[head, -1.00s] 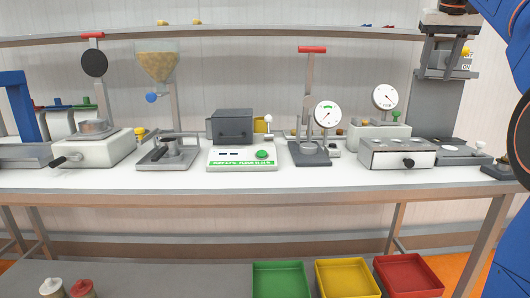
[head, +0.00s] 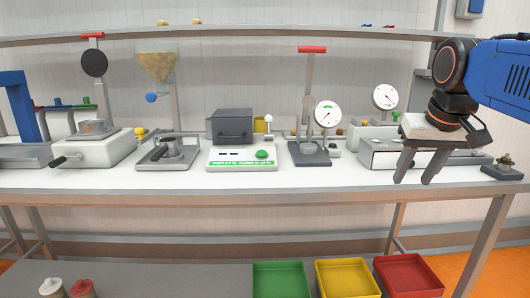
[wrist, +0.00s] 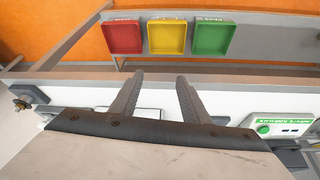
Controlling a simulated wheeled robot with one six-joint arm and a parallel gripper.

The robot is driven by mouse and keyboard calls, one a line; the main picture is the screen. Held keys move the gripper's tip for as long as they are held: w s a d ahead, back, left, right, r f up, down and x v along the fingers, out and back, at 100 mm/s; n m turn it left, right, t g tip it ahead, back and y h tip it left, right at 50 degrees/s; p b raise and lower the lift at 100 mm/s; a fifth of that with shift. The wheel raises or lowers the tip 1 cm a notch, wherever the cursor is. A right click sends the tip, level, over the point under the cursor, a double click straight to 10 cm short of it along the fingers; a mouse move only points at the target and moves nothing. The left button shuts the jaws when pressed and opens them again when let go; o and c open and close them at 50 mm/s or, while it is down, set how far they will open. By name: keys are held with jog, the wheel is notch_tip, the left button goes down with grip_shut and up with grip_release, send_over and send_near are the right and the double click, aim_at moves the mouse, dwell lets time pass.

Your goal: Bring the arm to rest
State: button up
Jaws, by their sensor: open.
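My gripper (head: 415,180) is at the right of the head view, at the end of my blue arm. Its two fingers point down, apart and empty, in front of the grey and white box at the right end of the bench (head: 300,183). The gripper hides part of that box and the equipment behind it. In the wrist view my gripper (wrist: 160,75) shows both fingers spread with nothing between them, over the bench's front edge.
A green tray (head: 280,279), a yellow tray (head: 346,279) and a red tray (head: 409,275) sit on the lower shelf. A press with a red handle (head: 312,49) and a dial gauge (head: 328,114) stand left of my gripper. A small fitting (head: 503,168) stands at the bench's right end.

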jog(key=s+a+f, duration=0.2)
jog(key=s+f, duration=0.5)
jog(key=f, duration=0.4)
jog(key=s+a+f+n, duration=0.1)
jog(key=s+a+f, duration=0.1)
jog(key=s+f, duration=0.6)
notch_tip(320, 180, down, 4)
jog(key=shift+s+a+f+y, duration=0.15)
jog(key=shift+a+f+y, duration=0.05)
jog(key=shift+a+y, duration=0.1)
